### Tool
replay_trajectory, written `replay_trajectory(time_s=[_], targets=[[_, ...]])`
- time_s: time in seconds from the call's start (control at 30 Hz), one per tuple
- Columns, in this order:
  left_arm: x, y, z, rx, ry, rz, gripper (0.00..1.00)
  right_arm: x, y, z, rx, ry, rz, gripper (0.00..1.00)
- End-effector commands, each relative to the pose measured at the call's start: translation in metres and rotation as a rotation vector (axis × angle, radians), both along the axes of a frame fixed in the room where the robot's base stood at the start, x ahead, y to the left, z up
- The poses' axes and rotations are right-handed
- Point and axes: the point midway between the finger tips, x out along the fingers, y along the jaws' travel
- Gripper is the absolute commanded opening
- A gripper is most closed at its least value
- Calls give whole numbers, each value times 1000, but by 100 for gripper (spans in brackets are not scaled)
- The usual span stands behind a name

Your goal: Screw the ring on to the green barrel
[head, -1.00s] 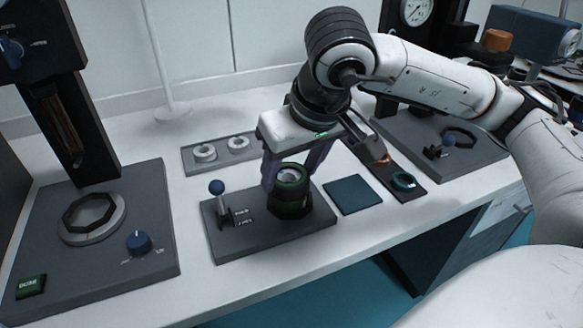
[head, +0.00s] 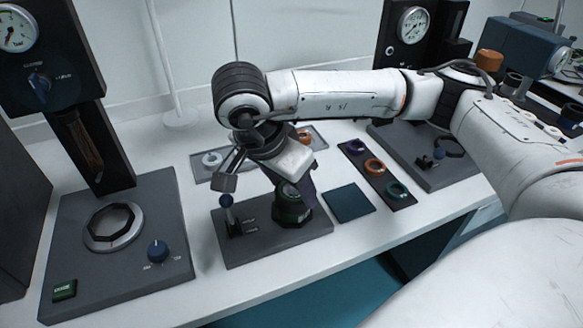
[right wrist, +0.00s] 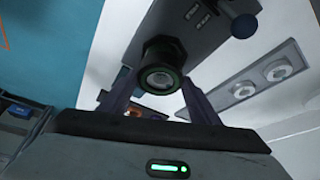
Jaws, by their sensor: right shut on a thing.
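The green barrel (head: 291,215) stands upright on a dark grey base plate (head: 262,250) that also carries a blue-knobbed lever (head: 227,202). My right gripper (head: 297,191) is over it with its fingers down on both sides of the barrel's top. In the right wrist view the two fingers reach past a dark round ring (right wrist: 161,72) with a green inner rim at the barrel's end, and they are shut on it. Whether the ring sits level and how deep it sits cannot be made out. My left gripper is not in view.
A dark tray with a purple (head: 357,146), an orange (head: 374,166) and a teal ring (head: 397,188) lies to the right. A blue-grey mat (head: 348,202) lies beside the base plate. A press-like stand (head: 165,210) is at left. A grey tray (head: 202,174) lies behind.

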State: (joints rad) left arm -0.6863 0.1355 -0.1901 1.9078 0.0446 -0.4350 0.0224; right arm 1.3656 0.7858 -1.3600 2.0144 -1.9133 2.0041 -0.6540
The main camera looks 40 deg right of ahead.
Motion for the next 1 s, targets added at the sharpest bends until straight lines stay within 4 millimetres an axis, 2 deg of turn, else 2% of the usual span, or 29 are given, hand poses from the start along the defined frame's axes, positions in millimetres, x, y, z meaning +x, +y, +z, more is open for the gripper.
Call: replay_trajectory(time_s=[0.03,0.2,0.47,0.5,0.6,0.63,0.83,0.87,1.0], targets=[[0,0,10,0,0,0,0,-2,-4,4,-14,12,-68,35],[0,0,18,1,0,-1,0,-3,-5,1,-14,12,-239,35],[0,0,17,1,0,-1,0,-4,-5,-3,-14,15,-268,35],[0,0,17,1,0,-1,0,-4,-5,-3,-14,16,-268,60],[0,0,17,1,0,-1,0,-4,-5,-3,-14,16,-267,76],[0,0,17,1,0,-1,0,-4,-4,-3,-12,15,-266,78],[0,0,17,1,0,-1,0,-2,-3,-2,-8,9,-264,78],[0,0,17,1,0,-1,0,-2,-3,-2,-8,8,-263,73],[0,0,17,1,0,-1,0,-2,-3,-2,-6,7,-263,72]])
